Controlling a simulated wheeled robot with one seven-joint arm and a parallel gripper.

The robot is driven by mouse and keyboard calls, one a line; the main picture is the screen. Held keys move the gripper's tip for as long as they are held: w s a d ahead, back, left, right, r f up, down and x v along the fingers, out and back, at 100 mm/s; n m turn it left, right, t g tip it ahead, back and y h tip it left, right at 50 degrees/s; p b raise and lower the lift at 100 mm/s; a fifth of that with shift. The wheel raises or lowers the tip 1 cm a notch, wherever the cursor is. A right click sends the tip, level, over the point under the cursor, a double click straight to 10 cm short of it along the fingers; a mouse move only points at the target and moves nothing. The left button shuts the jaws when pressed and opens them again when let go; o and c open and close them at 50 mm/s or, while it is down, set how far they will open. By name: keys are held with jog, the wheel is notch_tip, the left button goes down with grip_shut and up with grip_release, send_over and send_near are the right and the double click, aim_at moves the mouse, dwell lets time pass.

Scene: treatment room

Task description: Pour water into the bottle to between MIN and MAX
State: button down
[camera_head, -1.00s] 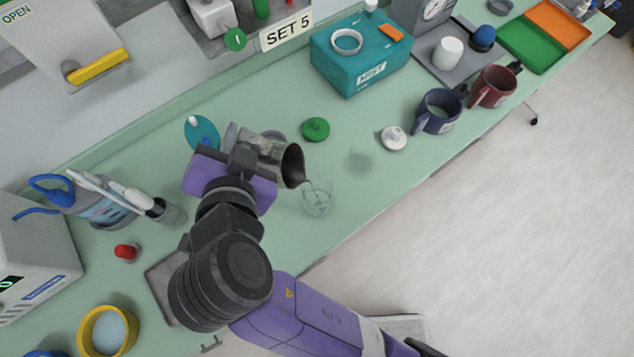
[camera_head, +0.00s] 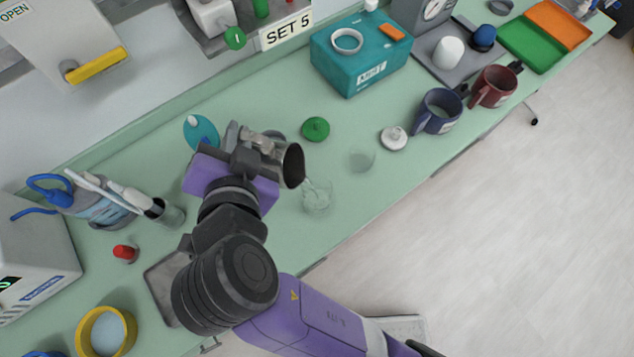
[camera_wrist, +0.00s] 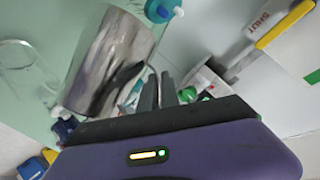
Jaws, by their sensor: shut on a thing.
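My gripper (camera_head: 262,146) is shut on a shiny metal cup (camera_head: 293,165), holding it tilted over the counter with its dark mouth facing right. The cup also fills the upper left of the wrist view (camera_wrist: 112,62). A thin clear stream falls from its lip into a clear glass bottle (camera_head: 316,198) standing just below and to the right. The bottle shows as a faint outline in the wrist view (camera_wrist: 22,68). Its water level and any MIN or MAX marks are too small to make out.
A faint clear round thing (camera_head: 361,159), a green lid (camera_head: 315,129) and a white lid (camera_head: 393,138) lie right of the cup. A blue mug (camera_head: 438,113) and a red mug (camera_head: 494,88) stand further right. The counter's front edge runs close below the bottle.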

jog(key=shift+d+r+b, duration=0.3)
jog(key=shift+b, duration=0.05)
dwell(1.1)
jog(key=shift+a, duration=0.15)
jog(key=shift+n+g+h, duration=0.4)
jog(key=shift+n+h, duration=0.5)
jog(key=a+f+p, duration=0.1)
jog(key=p, duration=0.1)
jog(key=a+f+p, duration=0.1)
jog(key=f+p, duration=0.1)
jog(key=shift+w+a+f, duration=0.25)
jog(key=shift+w, duration=0.15)
jog(key=shift+a+f+n+h, duration=0.15)
jog(key=shift+f+h, duration=0.05)
jog(key=shift+f, duration=0.25)
jog(key=shift+a+f+n+h, duration=0.1)
jog(key=shift+f+n+h, duration=0.1)
jog(key=shift+f, duration=0.2)
